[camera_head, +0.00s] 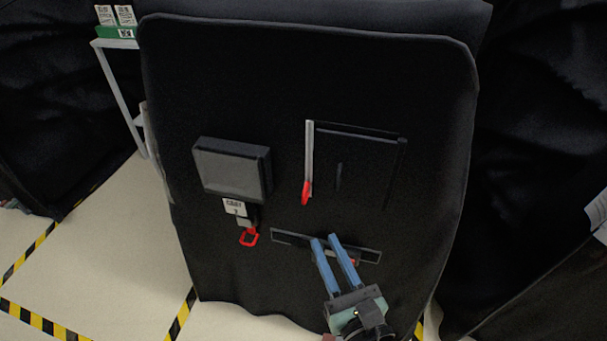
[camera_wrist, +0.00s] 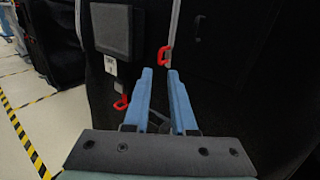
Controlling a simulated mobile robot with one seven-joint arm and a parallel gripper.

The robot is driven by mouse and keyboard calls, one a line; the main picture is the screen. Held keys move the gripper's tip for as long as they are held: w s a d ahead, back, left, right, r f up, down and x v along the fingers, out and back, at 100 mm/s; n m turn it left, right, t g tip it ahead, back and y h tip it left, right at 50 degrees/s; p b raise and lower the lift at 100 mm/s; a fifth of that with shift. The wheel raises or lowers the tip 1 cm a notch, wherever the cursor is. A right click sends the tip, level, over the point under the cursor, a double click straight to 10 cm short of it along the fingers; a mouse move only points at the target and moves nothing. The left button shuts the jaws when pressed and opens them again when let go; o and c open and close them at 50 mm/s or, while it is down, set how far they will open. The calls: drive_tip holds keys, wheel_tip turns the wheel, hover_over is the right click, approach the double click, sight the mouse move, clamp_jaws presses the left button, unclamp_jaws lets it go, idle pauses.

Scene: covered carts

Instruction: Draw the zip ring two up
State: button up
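The black cover (camera_head: 400,80) of a cart fills the middle of the head view. A red ring (camera_head: 306,192) hangs at the lower end of a pale vertical zip strip (camera_head: 309,150); it also shows in the wrist view (camera_wrist: 165,56), just beyond my fingertips. A second red ring (camera_head: 249,237) hangs below a small white label (camera_head: 235,207); the label's print is too small to read surely. My gripper (camera_head: 326,238) has two blue fingers, apart and empty, below and right of the zip-strip ring. In the wrist view the fingers (camera_wrist: 160,74) point towards that ring without touching it.
A grey box (camera_head: 230,167) sits on the cover left of the zip strip. A flap outline (camera_head: 360,160) lies right of it. A dark horizontal strip (camera_head: 290,238) runs behind my fingers, with a small red piece (camera_head: 355,262) partly hidden. A shelf (camera_head: 115,43) stands back left.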

sight(304, 199)
drive_tip(key=x, duration=1.3)
drive_tip(key=shift+b, duration=0.4)
clamp_jaws()
drive_tip(key=shift+s, duration=0.1)
idle(0.6)
